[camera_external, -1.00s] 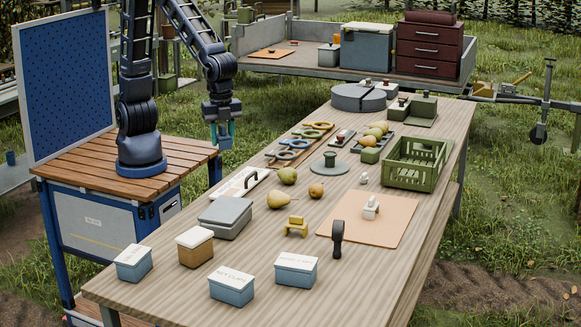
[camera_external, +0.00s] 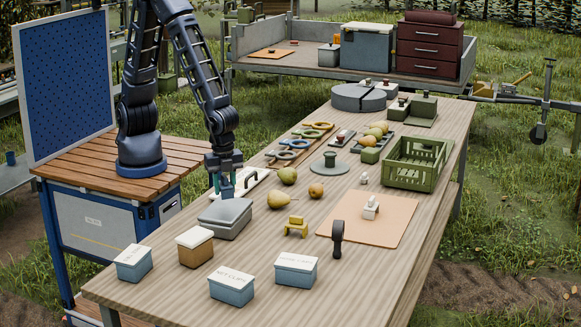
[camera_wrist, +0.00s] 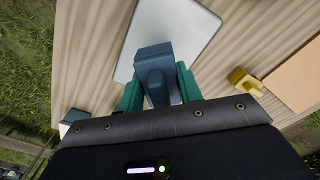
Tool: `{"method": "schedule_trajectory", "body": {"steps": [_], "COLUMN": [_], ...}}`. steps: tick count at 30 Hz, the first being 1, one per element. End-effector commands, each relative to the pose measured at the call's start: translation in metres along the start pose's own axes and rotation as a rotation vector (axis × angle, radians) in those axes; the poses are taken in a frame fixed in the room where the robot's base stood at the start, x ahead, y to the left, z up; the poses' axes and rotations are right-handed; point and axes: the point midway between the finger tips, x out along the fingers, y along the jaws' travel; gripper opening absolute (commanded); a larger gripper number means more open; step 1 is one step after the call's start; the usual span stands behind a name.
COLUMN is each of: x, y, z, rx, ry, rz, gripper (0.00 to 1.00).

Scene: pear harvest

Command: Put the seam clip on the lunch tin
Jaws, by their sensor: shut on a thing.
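The lunch tin (camera_external: 232,222) is a low grey box with a lid, standing on the left part of the table. Its pale lid (camera_wrist: 190,32) also shows in the wrist view, under the held piece. My gripper (camera_external: 226,188) is just above the far side of the tin and points down. Its teal fingers are shut on a dark blue-grey blocky piece, the seam clip (camera_wrist: 154,65). The clip overlaps the lid in the wrist view; I cannot tell whether it touches. In the external view the fingers mostly hide the clip.
A yellow bracket (camera_external: 296,228) and pears (camera_external: 279,200) lie right of the tin. A brown box (camera_external: 196,252) and blue boxes (camera_external: 231,290) stand in front of it. A tan board (camera_external: 345,228) is farther right.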

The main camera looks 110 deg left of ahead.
Motion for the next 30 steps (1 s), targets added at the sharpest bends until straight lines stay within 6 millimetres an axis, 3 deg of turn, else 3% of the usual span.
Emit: {"method": "schedule_trajectory", "body": {"steps": [13,25,26,29,30], "x": [0.038,0.043,0.043,0.043,0.043], "y": [0.0,0.0,0.0,0.0,0.0], "z": [0.001,0.001,0.0,0.0,0.0], "rx": [0.0,0.0,0.0,0.001,0.001], "ry": [-0.002,-0.001,-0.001,0.0,0.0], "rz": [0.001,0.0,0.0,0.0,0.0], "gripper": [0.14,0.14,0.37,0.57,0.57]}}
